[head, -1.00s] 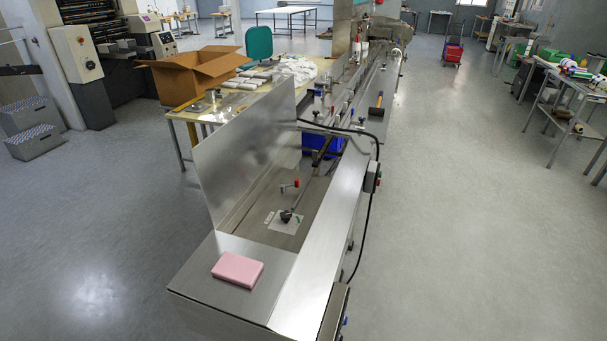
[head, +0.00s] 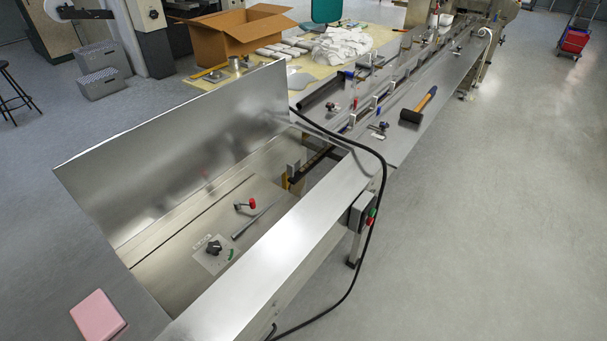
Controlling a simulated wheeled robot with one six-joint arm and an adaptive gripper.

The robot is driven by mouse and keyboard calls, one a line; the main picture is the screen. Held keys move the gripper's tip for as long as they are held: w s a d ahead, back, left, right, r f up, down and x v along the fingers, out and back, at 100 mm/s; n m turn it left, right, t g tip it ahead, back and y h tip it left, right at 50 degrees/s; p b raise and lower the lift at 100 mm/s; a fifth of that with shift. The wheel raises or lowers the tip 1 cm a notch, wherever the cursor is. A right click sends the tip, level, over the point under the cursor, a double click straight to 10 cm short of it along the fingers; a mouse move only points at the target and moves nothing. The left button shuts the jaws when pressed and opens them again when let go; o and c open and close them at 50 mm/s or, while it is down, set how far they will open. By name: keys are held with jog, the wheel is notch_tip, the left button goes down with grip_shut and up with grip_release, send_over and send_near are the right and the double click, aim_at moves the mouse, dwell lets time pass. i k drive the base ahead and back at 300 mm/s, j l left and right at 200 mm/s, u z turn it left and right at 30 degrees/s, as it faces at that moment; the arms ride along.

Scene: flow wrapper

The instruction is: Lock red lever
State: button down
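A small lever with a red knob (head: 253,203) stands in the sunken bay of the steel machine, in the lower middle of the head view. Its other end is a small dark and silver piece to the left of the knob. A thin metal rod (head: 252,222) lies beside it, and a black star-shaped knob (head: 214,247) sits on a pale plate nearby. Whether the lever is locked cannot be told. My gripper is not in view.
A raised steel cover (head: 180,150) stands along the bay's left side. A pink block (head: 98,317) lies at the near end. A black cable (head: 378,222) hangs by a switch box (head: 361,213). A hammer (head: 418,105) lies farther along.

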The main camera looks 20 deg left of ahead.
aim_at(236, 204)
jog(key=i+l, duration=0.35)
jog(key=l, duration=0.15)
jog(key=i+l, duration=0.35)
jog(key=l, duration=0.15)
jog(key=i+l, duration=0.35)
jog(key=l, duration=0.15)
jog(key=j+u, duration=0.05)
